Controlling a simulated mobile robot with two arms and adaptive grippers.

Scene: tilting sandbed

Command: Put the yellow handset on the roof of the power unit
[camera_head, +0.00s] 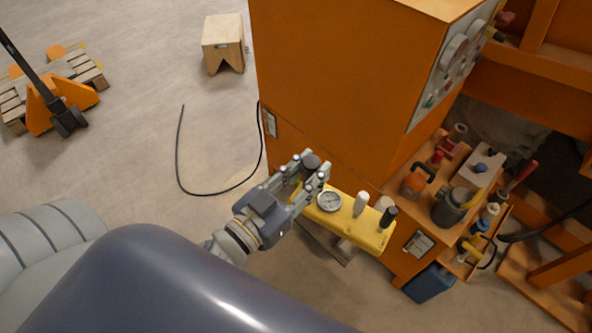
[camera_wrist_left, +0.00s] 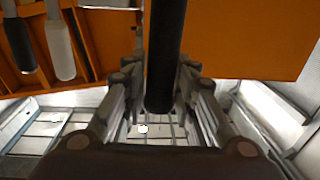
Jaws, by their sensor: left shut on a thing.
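My left gripper (camera_head: 318,170) is shut on a black-handled lever (camera_head: 311,161) at the left end of a yellow control block. In the left wrist view the dark handle (camera_wrist_left: 165,60) stands between the fingers (camera_wrist_left: 160,95). The tall orange cabinet, seemingly the power unit (camera_head: 330,80), stands behind the gripper; a strip of its roof (camera_head: 438,7) shows at the top edge. My right gripper is not in view.
The yellow block (camera_head: 350,222) carries a gauge (camera_head: 329,201), a white lever (camera_head: 360,204) and another black lever (camera_head: 388,217). Several tools crowd the orange shelf (camera_head: 405,200). A black cable (camera_head: 190,187) lies on the open floor. A wooden stool (camera_head: 223,38) and pallet truck (camera_head: 62,103) stand farther off.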

